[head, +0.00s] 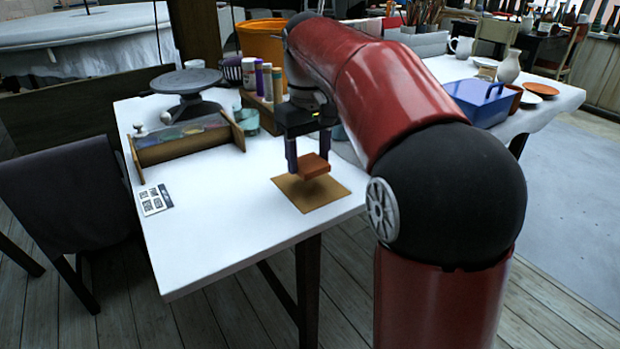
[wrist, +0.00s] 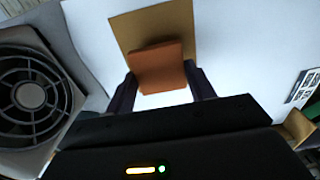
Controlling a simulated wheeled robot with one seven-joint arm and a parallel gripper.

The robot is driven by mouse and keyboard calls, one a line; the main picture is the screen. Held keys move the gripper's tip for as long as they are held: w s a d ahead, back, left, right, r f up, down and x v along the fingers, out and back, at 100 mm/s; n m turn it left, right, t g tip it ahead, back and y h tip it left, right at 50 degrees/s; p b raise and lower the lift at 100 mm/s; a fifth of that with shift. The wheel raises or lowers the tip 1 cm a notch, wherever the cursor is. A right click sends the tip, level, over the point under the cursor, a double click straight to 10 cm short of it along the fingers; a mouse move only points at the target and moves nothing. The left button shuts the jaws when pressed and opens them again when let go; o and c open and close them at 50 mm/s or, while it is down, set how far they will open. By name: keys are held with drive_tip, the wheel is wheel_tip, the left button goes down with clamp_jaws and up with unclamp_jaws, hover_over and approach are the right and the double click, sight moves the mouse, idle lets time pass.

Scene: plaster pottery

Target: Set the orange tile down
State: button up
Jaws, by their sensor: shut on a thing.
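The orange tile (head: 313,167) is held between the fingers of my gripper (head: 308,160), above a tan square mat (head: 322,197) on the white table. A shadow lies on the mat below the tile, and a gap seems to show between them. In the wrist view, the tile (wrist: 160,68) sits between the two dark fingers of my gripper (wrist: 160,82), and the mat (wrist: 123,32) shows behind it.
The white table (head: 220,240) is clear at its front left. A wooden rack (head: 180,150) stands to the left, near a printed card (head: 155,200). A dark turntable (head: 187,82), an orange bucket (head: 262,42) and bottles stand behind. A blue box (head: 482,102) is at right.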

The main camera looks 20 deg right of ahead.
sight(309, 161)
drive_tip(key=shift+f+b, duration=1.55)
drive_tip(key=shift+f, duration=0.5)
drive_tip(key=o, duration=1)
wheel_tip(309, 161, up, 12)
drive_tip(key=p, duration=0.3)
drive_tip(key=shift+s+r+p, duration=0.1)
drive_tip(key=shift+r+p, duration=0.15)
drive_tip(key=shift+p, duration=0.05)
drive_tip(key=shift+s, duration=0.35)
drive_tip(key=s+f+m+t, duration=0.1)
drive_tip(key=s+f+t, duration=0.1)
drive_tip(key=s+f, duration=0.4)
drive_tip(key=s+f+m+t, duration=0.1)
drive_tip(key=s+f, duration=0.5)
drive_tip(key=s, duration=0.2)
drive_tip(key=s+f+m+t, duration=0.1)
drive_tip(key=s+f+t, duration=0.1)
drive_tip(key=s+f, duration=0.4)
drive_tip(key=shift+s+f+m+t, duration=0.3)
drive_tip(key=shift+s+f, duration=0.1)
drive_tip(key=shift+s, duration=0.4)
